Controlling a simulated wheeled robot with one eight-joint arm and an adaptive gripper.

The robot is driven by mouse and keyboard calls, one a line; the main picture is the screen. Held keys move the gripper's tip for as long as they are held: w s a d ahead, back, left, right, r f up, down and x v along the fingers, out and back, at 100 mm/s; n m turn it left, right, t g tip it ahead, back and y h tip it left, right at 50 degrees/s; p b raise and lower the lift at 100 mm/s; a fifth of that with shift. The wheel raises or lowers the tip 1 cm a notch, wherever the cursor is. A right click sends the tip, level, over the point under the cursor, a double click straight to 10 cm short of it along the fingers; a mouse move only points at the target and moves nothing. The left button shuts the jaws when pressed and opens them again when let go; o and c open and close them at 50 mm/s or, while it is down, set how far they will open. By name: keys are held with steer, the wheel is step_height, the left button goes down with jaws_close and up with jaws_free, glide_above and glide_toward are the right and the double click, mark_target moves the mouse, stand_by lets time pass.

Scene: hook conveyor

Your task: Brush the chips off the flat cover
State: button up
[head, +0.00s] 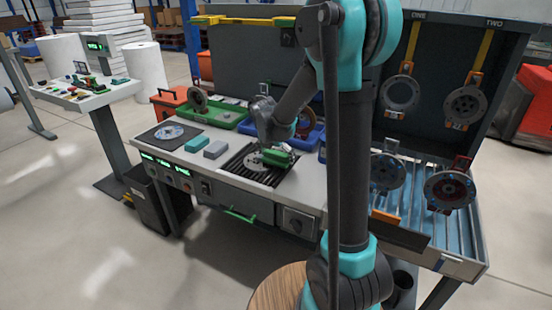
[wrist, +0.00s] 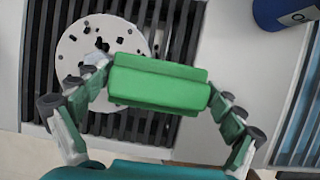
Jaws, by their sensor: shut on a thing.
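The flat cover (head: 256,160) is a pale round disc lying on a dark slatted grate (head: 238,168) in the bench top. In the wrist view the cover (wrist: 80,50) shows several small dark chips (wrist: 100,44) scattered on its upper part; some lie near its rim. My gripper (wrist: 158,86) is shut on a green brush (wrist: 160,78), seen as a green block across the fingers. In the head view the green brush (head: 278,157) is at the right side of the cover. The brush hides part of the cover, and its bristles are not visible, so contact is unclear.
A dark mat with another round part (head: 169,132) lies left. Two small blocks (head: 215,149) sit beside the grate. A green tray (head: 222,115) and a blue bin (head: 313,133) stand behind.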

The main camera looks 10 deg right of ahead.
steer(key=shift+w+d, duration=0.45)
steer(key=shift+w, duration=0.15)
steer(key=shift+w+d, duration=0.4)
steer(key=shift+w, duration=0.2)
steer(key=shift+s+a, duration=0.65)
steer(key=shift+s, duration=0.25)
steer(key=shift+s+a+f, duration=0.1)
steer(key=shift+s+a, duration=0.55)
steer(key=shift+s, duration=0.25)
steer(key=shift+r, duration=3.05)
